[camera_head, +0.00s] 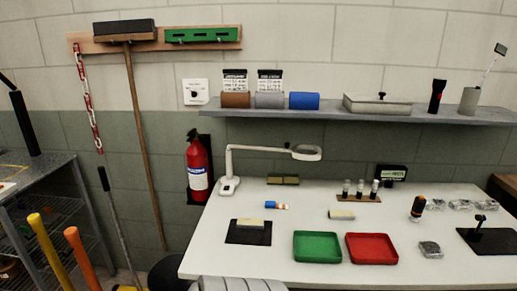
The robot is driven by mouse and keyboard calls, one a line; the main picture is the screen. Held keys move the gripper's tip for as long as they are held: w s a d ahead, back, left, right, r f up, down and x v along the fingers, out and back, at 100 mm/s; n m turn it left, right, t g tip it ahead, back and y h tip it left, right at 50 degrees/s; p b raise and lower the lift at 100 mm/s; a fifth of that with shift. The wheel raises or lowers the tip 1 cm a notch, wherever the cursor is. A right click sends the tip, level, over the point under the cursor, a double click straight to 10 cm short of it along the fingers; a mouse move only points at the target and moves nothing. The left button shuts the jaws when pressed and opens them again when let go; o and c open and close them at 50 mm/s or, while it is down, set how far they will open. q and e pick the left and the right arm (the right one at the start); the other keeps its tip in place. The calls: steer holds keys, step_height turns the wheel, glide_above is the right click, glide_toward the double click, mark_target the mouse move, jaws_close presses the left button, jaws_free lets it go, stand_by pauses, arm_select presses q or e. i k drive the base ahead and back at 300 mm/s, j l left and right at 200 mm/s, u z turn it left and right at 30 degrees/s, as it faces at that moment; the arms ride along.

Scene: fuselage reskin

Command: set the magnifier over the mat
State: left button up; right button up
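The magnifier (306,153) is a white ring lens on a jointed white arm. Its base (229,186) stands at the back left of the white table, and the arm reaches right, holding the lens above the back of the table. A black mat (240,240) lies at the front left of the table with a cream block (250,223) on it. The lens is behind and to the right of this mat, not above it. Another dark mat (474,247) lies at the right edge with a small black stand (479,230). Neither of my grippers is in view.
A green tray (317,261) and a red tray (371,262) sit at the front of the table (285,225). A blue-and-orange tube (276,205) lies between magnifier and mat. A wall shelf (360,114) hangs above; a fire extinguisher (198,168) is behind the left edge.

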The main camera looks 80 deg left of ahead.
mark_target(318, 157)
steer(key=u, duration=2.25)
steer(key=i+j+z, duration=0.15)
steer(key=i+j, duration=0.15)
steer(key=i+j+z, duration=0.15)
steer(key=j, duration=0.4)
steer(key=i+l, duration=0.05)
steer(key=i, duration=0.05)
